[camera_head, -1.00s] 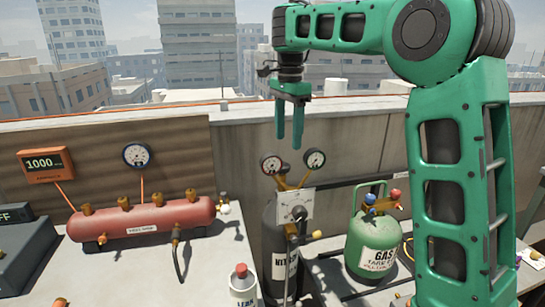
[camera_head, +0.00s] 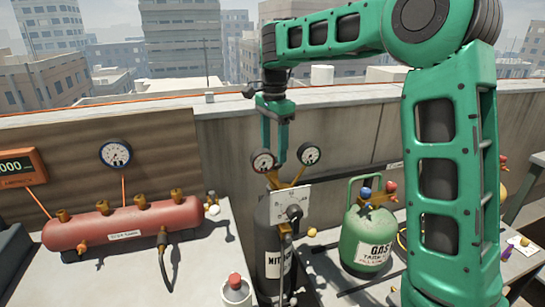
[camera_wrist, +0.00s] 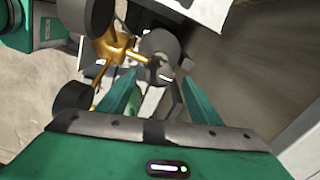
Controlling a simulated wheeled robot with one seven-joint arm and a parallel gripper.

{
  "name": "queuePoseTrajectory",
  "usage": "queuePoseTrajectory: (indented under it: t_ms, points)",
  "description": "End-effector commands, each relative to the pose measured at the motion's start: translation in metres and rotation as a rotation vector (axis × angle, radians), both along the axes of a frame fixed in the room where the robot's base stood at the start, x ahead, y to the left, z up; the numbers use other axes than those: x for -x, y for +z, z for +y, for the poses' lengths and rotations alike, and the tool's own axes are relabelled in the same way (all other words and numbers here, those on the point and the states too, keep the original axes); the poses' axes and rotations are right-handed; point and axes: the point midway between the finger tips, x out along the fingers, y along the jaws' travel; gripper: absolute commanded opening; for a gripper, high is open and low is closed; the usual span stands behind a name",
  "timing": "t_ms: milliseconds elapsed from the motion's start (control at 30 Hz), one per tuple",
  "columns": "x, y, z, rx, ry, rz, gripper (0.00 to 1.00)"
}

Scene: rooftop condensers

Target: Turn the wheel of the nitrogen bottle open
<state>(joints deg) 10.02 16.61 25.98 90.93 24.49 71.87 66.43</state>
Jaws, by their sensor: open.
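On top sits a brass fitting with two round gauges (camera_head: 309,154). Below them a pale square plate (camera_head: 283,197) carries a small dark round knob (camera_head: 294,212), which looks like the wheel. My gripper (camera_head: 274,148) points down, open and empty, with its fingers over the gauges, above the knob.
A red manifold (camera_head: 124,222) with brass valves lies on the bench at left. A green gas cylinder (camera_head: 367,235) with red and blue knobs stands to the right of the bottle. A parapet wall (camera_head: 350,130) runs behind.

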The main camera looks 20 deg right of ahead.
Motion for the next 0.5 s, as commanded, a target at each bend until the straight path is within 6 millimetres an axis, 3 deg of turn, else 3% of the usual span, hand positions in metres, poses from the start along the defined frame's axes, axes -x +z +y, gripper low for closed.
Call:
queuePoseTrajectory:
  t_ms: [200,500]
  points:
    - [0.000,-0.022,0.000,0.000,0.000,0.001,0.58]
    - [0.000,-0.027,0.000,0.000,0.000,-0.001,0.58]
